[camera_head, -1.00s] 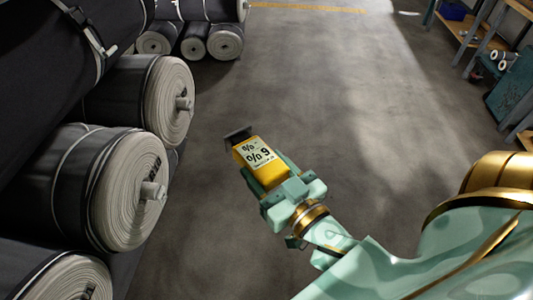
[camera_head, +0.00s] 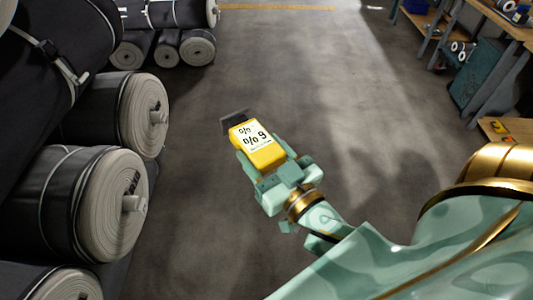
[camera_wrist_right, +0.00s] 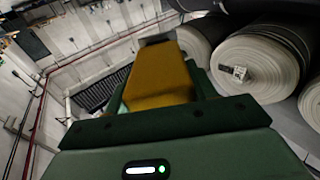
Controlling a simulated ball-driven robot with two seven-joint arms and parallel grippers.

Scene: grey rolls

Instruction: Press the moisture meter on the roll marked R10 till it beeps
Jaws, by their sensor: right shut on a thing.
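The yellow moisture meter (camera_head: 257,144) has a pale display face with dark print and a dark head at its far end. My right gripper (camera_head: 272,168) is shut on it and holds it over open floor, right of the stacked rolls and apart from them. In the right wrist view the meter (camera_wrist_right: 158,77) shows its yellow back. Grey rolls lie stacked at the left: an upper roll (camera_head: 143,115), a middle roll (camera_head: 108,205) and a lower roll (camera_head: 75,286). Dark marks on their end faces are too small to read, so I cannot tell which is R10. My left gripper is out of view.
Several smaller rolls (camera_head: 198,47) lie at the back left. A workbench (camera_head: 500,25) and a teal cabinet (camera_head: 475,75) stand at the back right. The grey floor (camera_head: 330,90) between is clear. Wrapped rolls with straps (camera_head: 60,60) rise at the upper left.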

